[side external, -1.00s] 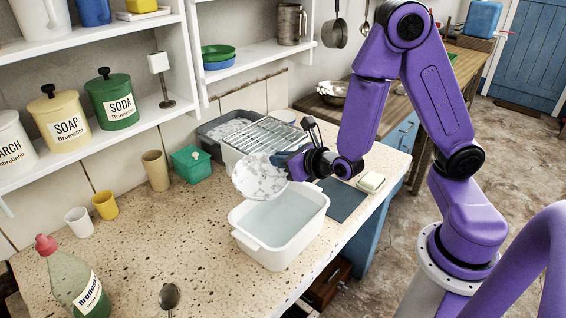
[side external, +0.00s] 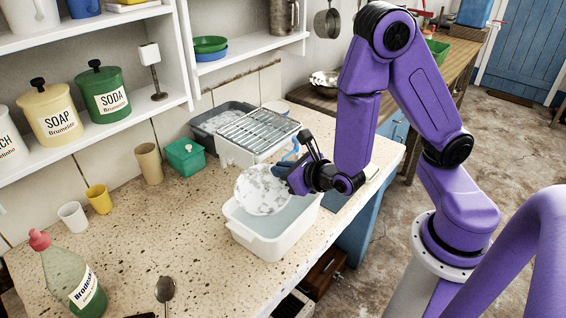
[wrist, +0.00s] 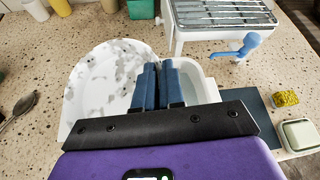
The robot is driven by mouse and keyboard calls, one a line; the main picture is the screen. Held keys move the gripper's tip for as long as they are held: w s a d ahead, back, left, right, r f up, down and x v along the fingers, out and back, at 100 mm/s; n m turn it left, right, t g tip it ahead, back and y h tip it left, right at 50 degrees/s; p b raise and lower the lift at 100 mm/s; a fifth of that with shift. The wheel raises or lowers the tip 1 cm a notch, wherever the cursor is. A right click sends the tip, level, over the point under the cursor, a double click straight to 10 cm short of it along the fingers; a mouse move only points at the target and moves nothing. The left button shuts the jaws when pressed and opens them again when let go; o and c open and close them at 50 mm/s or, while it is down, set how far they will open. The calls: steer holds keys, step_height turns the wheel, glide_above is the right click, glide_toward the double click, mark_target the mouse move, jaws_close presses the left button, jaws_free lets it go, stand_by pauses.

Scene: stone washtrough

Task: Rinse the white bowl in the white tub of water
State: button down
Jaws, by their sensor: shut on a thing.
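The white bowl (side external: 262,190) is tilted on its side, its face with grey blotches showing. My gripper (side external: 289,179) is shut on the bowl's right edge in the side view. In the wrist view my gripper (wrist: 165,72) has its blue fingers close together at the rim of the bowl (wrist: 105,75). The white tub (side external: 262,243) of water stands on the counter directly below; the bowl covers its back left part. Whether the bowl's lower edge touches the water I cannot tell. In the wrist view the tub (wrist: 212,84) shows partly, behind the fingers and bowl.
A wire rack (side external: 258,133) on a white base stands behind the tub, with a blue item (wrist: 250,46) at its edge. A green box (side external: 186,157), cups and a bottle (side external: 72,278) are to the left. A yellow sponge (wrist: 286,98) lies right.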

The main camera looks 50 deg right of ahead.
steer(key=shift+s+f, duration=0.15)
steer(key=shift+f, duration=5.15)
steer(key=shift+a+f, duration=0.1)
steer(key=shift+a, duration=0.1)
stand_by(0.5)
steer(key=shift+r, duration=0.6)
steer(key=shift+d+r, duration=0.15)
steer(key=shift+r, duration=1.75)
steer(key=shift+d+r, duration=0.1)
steer(key=shift+r, duration=1.8)
